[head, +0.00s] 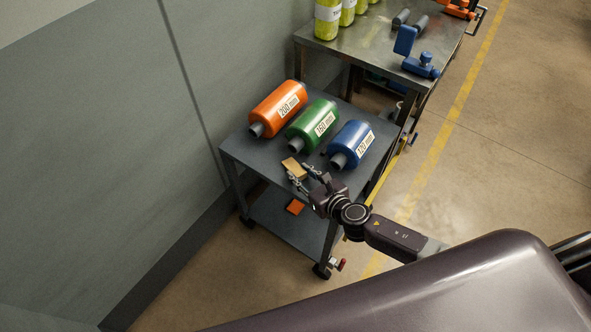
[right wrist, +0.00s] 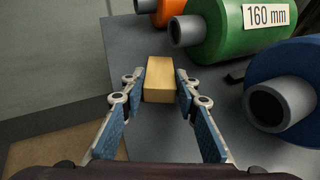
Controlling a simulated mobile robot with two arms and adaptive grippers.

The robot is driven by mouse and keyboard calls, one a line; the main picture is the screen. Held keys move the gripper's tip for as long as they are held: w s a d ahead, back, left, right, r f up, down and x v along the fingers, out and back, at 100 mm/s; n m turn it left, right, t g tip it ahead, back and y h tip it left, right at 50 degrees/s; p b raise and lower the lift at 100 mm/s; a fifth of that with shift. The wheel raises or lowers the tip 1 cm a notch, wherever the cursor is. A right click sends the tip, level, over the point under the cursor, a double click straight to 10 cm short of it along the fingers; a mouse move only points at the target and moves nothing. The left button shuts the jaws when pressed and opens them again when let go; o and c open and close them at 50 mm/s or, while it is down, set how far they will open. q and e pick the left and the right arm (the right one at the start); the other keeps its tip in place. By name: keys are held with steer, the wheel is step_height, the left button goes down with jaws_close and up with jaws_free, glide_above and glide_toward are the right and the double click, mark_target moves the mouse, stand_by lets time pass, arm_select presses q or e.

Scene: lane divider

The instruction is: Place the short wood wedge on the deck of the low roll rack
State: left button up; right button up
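The short wood wedge (head: 294,168) is a small tan block near the front left edge of the grey rack's top deck (head: 240,151). In the right wrist view the wedge (right wrist: 160,80) lies lengthwise between the fingertips. My right gripper (head: 303,172) is open, with one finger on each side of the wedge and narrow gaps between. In the right wrist view its fingers (right wrist: 160,84) reach along the wedge's sides. The wedge appears to lie on the deck, though its underside is hidden. My left gripper is not in view.
Orange (head: 277,108), green (head: 313,125) and blue (head: 351,144) rolls lie on the deck behind the wedge. A dark piece (right wrist: 236,76) lies beside the blue roll. A wall (head: 100,170) stands left; a workbench (head: 350,45) stands behind.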

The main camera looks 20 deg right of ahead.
steer(key=c, duration=0.5)
steer(key=shift+o, duration=0.2)
steer(key=shift+r, duration=0.1)
steer(key=shift+s+a+r+p, duration=0.25)
steer(key=shift+a+r+p, duration=0.15)
steer(key=shift+r, duration=0.1)
step_height(320, 180, up, 6)
steer(key=p, duration=0.2)
steer(key=shift+d+f+p, duration=0.1)
steer(key=shift+f+p, duration=0.1)
steer(key=shift+p, duration=0.2)
steer(key=s+a+b, duration=0.1)
steer(key=s+a, duration=1)
steer(key=a, duration=0.4)
steer(key=shift+s+b, duration=0.4)
